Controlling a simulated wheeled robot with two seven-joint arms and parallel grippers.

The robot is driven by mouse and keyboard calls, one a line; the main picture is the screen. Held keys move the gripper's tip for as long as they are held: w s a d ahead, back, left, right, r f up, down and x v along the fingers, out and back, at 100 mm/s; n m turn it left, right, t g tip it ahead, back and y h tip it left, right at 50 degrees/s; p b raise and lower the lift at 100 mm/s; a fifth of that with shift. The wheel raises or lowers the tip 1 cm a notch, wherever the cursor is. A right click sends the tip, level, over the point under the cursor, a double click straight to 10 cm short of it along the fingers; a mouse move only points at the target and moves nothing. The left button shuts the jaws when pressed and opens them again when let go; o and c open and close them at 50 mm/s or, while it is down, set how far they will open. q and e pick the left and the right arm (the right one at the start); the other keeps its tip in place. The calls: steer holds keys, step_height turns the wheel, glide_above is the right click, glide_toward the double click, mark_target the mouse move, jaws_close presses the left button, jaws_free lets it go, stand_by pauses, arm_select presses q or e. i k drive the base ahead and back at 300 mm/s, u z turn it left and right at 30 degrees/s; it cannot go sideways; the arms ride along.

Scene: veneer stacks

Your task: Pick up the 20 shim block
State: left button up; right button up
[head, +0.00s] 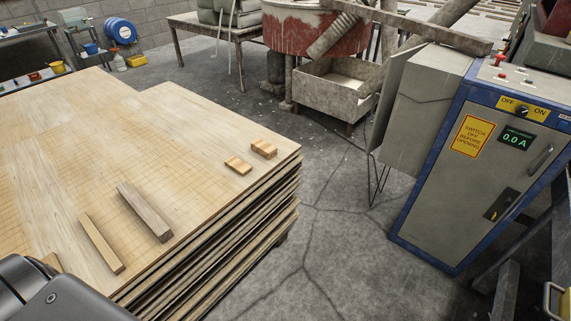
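Two small wooden blocks lie on the veneer stack near its right corner: a front small block (238,165) and a back small block (264,149). A long pale wooden bar (101,243) and a thicker grey-brown bar (145,210) lie side by side near the front edge. Part of another wooden piece (52,262) shows at the lower left. No size marking is readable, so I cannot tell which is the 20 shim block. Neither gripper's fingers are in view; a dark grey part of my own body fills the lower left corner and hides some of the stack.
The veneer stack (195,112) has a wide bare top. A grey and blue electrical cabinet (470,165) stands at the right, with cracked concrete floor (325,215) between. A grimy metal bin (340,92) and a worn table (210,28) stand behind.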

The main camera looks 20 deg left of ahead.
mark_target(237, 165)
steer(key=z, duration=0.1)
steer(key=i, duration=2.65)
steer(key=u, duration=2.65)
